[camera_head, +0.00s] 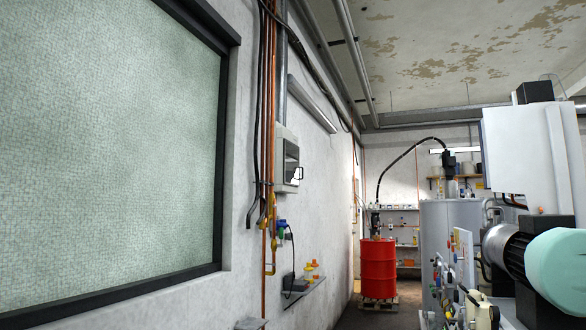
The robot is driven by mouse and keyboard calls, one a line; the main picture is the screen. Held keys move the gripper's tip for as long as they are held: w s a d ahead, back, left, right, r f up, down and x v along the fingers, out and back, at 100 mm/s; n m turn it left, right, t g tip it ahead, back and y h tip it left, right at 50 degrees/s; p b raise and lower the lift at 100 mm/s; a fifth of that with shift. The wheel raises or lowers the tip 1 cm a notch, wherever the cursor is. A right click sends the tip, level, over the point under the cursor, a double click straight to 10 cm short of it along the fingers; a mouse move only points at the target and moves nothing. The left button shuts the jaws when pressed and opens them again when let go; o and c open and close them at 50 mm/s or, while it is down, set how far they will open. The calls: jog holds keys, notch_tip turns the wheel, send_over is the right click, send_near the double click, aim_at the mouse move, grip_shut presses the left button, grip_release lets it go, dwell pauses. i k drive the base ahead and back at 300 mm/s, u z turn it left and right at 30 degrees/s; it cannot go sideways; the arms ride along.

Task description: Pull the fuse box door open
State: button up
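The fuse box (279,158) is a small light-grey box on the left wall, near the middle of the picture. I see it at a steep angle from the side. The door appears to lie flat against the box, but the angle makes a small gap hard to tell. My gripper is not in view, and nothing touches the handle.
Copper pipes (268,120) run down the wall beside the box. A small shelf (304,292) below holds yellow and orange items. A red drum (378,268) stands on a pallet at the back.

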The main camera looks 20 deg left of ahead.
aim_at(292, 151)
jog(key=u, duration=0.1)
jog(key=i, duration=0.6)
jog(key=u, duration=0.55)
jog(key=i, duration=3.55)
jog(key=z, duration=0.5)
jog(key=i, duration=1)
jog(key=z, duration=0.2)
